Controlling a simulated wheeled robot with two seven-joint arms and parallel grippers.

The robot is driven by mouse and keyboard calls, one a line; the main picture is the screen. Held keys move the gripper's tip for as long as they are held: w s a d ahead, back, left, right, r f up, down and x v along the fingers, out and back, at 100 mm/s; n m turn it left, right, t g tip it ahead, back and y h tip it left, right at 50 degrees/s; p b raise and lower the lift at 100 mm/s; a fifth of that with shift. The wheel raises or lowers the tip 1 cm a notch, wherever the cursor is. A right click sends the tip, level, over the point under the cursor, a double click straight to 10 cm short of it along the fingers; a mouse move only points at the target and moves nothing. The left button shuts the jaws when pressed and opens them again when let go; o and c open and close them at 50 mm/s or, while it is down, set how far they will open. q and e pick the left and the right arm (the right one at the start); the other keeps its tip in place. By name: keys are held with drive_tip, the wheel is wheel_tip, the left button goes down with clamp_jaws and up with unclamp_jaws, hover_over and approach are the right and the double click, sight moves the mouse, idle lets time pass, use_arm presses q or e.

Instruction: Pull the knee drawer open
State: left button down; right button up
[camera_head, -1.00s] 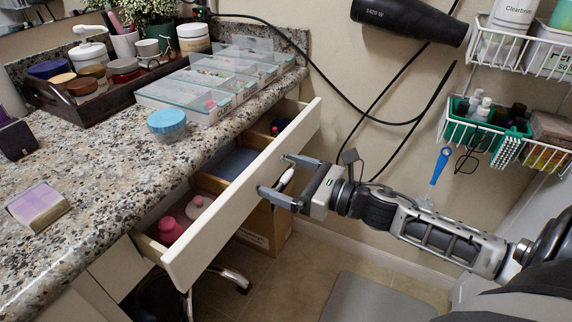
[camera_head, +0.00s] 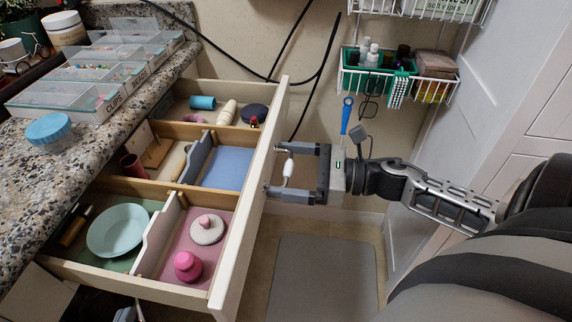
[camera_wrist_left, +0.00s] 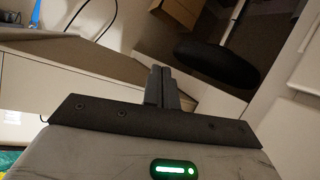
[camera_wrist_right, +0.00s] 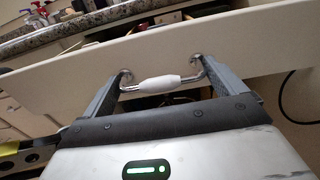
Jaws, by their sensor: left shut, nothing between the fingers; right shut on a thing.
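The knee drawer (camera_head: 245,215) stands far out from under the granite counter, its compartments in view. Its handle (camera_head: 288,167) is a white grip on metal posts on the cream front; it also shows in the right wrist view (camera_wrist_right: 158,84). My right gripper (camera_head: 290,172) is shut on the handle, a finger at each end of it, as the right wrist view (camera_wrist_right: 163,85) shows. My left gripper (camera_wrist_left: 165,85) is shut and empty, away from the drawer; the head view does not show it.
A wire basket (camera_head: 400,82) hangs behind. A grey mat (camera_head: 325,275) lies on the floor.

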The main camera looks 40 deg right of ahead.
use_arm(q)
drive_tip(key=shift+s, duration=0.1)
use_arm(e)
drive_tip(key=o, duration=1)
drive_tip(key=shift+s+d, duration=0.1)
use_arm(q)
drive_tip(key=shift+a+f+g+p, duration=0.25)
drive_tip(key=shift+f+g+p, duration=0.35)
drive_tip(key=shift+p, duration=0.45)
use_arm(e)
drive_tip(key=v, duration=1.6)
drive_tip(key=shift+r, duration=0.1)
